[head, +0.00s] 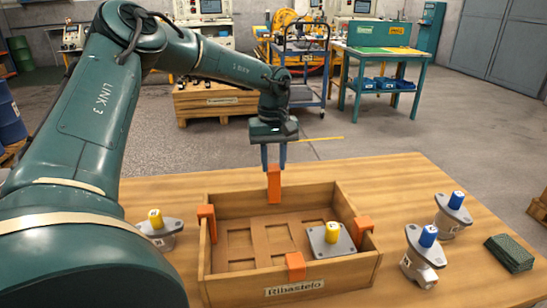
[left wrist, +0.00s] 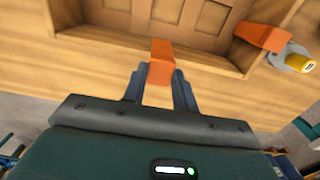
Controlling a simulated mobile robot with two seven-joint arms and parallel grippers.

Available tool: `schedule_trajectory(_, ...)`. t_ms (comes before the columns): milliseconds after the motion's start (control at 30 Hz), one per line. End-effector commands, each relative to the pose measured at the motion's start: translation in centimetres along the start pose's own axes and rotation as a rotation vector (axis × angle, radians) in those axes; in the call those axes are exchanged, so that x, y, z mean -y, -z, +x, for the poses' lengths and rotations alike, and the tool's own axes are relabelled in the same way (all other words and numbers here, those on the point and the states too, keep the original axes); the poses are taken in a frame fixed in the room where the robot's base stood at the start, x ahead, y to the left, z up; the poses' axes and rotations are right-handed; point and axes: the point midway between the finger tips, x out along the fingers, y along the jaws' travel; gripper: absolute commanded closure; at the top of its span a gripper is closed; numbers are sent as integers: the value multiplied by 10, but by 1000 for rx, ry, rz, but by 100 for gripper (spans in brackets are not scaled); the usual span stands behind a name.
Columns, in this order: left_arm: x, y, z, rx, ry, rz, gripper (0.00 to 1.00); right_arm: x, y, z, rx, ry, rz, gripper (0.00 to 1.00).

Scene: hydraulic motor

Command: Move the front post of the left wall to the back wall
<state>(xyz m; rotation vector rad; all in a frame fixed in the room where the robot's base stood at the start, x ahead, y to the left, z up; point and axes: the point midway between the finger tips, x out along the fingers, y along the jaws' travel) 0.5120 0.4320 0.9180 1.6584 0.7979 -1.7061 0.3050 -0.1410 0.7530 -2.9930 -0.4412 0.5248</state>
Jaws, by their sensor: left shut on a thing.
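My left gripper (head: 274,167) is shut on an orange post (head: 274,186), held upright at the middle of the wooden box's back wall (head: 312,196). The post's lower end overlaps that wall; I cannot tell whether it is seated. In the left wrist view the gripper (left wrist: 160,85) grips the post (left wrist: 161,62) between both fingers, over the wall edge. One orange post (head: 207,222) sits on the left wall (head: 206,258); it also shows in the left wrist view (left wrist: 260,36). Other orange posts sit on the front wall (head: 295,266) and right wall (head: 362,232). My right gripper is out of view.
A yellow-capped motor (head: 331,240) stands inside the box. Another yellow-capped motor (head: 160,230) stands left of it. Two blue-capped motors (head: 422,256) (head: 453,214) and a dark green ribbed block (head: 510,253) are on the right. The table (head: 400,175) behind the box is clear.

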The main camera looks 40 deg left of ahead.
Motion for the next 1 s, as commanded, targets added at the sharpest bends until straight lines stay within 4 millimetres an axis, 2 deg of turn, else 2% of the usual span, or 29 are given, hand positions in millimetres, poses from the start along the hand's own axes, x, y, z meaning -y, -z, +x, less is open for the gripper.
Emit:
schedule_trajectory(33,0,0,7,0,0,0,100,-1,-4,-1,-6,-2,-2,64)
schedule_trajectory(200,0,0,19,0,0,0,100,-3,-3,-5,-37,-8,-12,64)
schedule_trajectory(500,0,1,35,0,-1,0,100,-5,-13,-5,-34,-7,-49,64)
schedule_trajectory(1000,0,1,38,0,-1,0,100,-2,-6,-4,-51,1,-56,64)
